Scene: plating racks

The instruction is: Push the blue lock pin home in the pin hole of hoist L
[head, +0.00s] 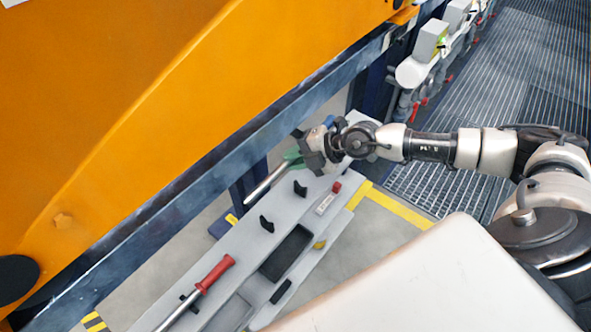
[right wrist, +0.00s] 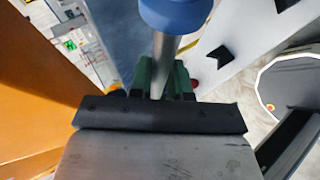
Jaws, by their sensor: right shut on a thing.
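The blue lock pin shows its steel shaft (head: 266,184) in the head view, pointing down and left above the grey bench. Its blue head (right wrist: 175,12) and part of its shaft show in the right wrist view. My right gripper (head: 293,159) has green fingertips and is shut on the shaft. It holds the pin tilted, beside the steel rail under the large orange body (head: 120,110). I cannot pick out hoist L or its pin hole for certain in either view. My left gripper is not in view.
The grey bench (head: 240,258) runs below the rail. It carries a red-handled bar (head: 215,272), black brackets (head: 300,188), a small red part (head: 337,187) and dark recessed trays (head: 287,252). Yellow floor stripes (head: 400,208) and metal grating (head: 520,90) lie to the right.

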